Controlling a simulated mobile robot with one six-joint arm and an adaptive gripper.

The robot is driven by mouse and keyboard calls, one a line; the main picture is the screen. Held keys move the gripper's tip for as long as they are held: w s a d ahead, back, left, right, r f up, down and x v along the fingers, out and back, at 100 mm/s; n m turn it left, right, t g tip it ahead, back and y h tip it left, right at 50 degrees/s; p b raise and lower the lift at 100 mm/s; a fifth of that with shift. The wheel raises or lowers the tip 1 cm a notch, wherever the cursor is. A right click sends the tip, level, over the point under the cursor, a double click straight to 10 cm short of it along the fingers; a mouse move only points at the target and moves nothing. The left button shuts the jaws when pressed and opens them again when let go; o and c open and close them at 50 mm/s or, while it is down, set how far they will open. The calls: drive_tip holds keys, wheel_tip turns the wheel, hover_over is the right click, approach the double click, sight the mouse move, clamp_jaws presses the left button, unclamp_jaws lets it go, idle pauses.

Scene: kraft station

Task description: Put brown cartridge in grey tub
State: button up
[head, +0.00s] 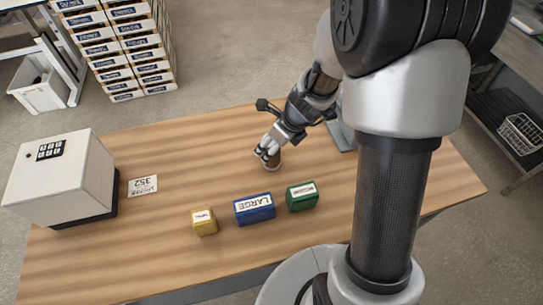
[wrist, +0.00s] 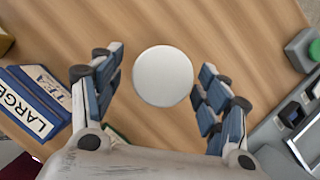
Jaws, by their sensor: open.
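The brown cartridge (head: 269,162) stands upright on the wooden table, partly hidden by my gripper (head: 268,150). In the wrist view its round pale top (wrist: 163,76) lies between the two fingers of my gripper (wrist: 162,88). The fingers are open, with a gap on each side of the top. A grey object (head: 342,136) lies to the right of the gripper, mostly hidden by my arm. In the wrist view a grey container-like shape (wrist: 272,134) with dark items is at the lower right. I cannot tell whether it is the tub.
A yellow box (head: 204,222), a blue box marked LARGE (head: 254,208) and a green box (head: 302,196) stand along the near side. A white box with a keypad (head: 62,180) and a card (head: 142,186) are at the left. The table's back left is clear.

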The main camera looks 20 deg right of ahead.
drive_tip(key=b+x, duration=0.3)
drive_tip(key=x, duration=0.3)
drive_tip(key=shift+w+a+r, duration=0.1)
drive_tip(key=shift+w+r, duration=0.05)
drive_tip(key=shift+r, duration=0.15)
drive_tip(key=shift+c, duration=0.6)
drive_tip(key=c, duration=1.3)
